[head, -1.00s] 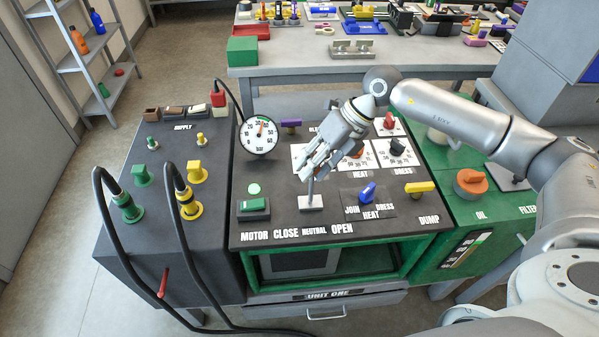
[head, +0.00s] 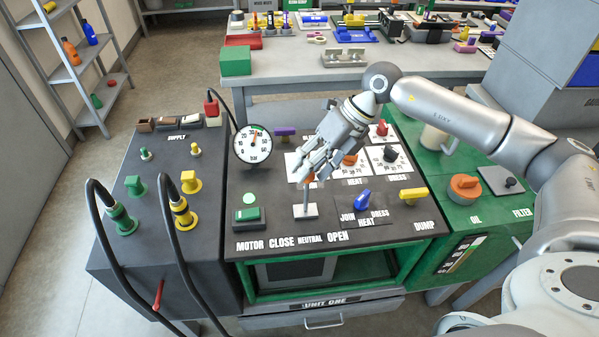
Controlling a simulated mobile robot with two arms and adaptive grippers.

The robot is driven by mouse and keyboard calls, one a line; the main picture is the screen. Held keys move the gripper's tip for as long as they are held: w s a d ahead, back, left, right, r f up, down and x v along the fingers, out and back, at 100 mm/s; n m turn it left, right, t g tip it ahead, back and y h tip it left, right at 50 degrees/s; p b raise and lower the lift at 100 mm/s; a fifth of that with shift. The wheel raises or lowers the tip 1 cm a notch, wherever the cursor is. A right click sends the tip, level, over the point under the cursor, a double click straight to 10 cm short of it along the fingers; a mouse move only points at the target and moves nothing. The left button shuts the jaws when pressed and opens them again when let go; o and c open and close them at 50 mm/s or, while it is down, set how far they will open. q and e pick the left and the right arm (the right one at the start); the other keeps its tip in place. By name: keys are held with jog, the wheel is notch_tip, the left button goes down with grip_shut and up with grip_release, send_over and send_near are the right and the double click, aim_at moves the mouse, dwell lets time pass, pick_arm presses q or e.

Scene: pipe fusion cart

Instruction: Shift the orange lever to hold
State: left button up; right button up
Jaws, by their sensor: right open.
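A small upright lever (head: 306,197) stands on a pale plate above the CLOSE, NEUTRAL and OPEN labels on the sloping black panel (head: 270,222). An orange part (head: 309,178) shows at its top, partly hidden by my right gripper's fingers. My right gripper (head: 311,172) is open, pointing down-left, with its fingers around or just in front of that top; I cannot tell whether they touch it. Another orange knob (head: 349,160) sits on a white dial above HEAT, and an orange handle (head: 465,186) sits above OIL. No HOLD label is readable. My left gripper is out of view.
A blue knob (head: 362,198) and a yellow handle (head: 413,194) stand right of the lever. A pressure gauge (head: 253,145) rises at the panel's back left. Black hoses (head: 176,245) loop over the left box. A workbench (head: 380,70) stands behind.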

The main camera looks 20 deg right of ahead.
jog(key=v, duration=0.9)
jog(key=shift+r, duration=0.35)
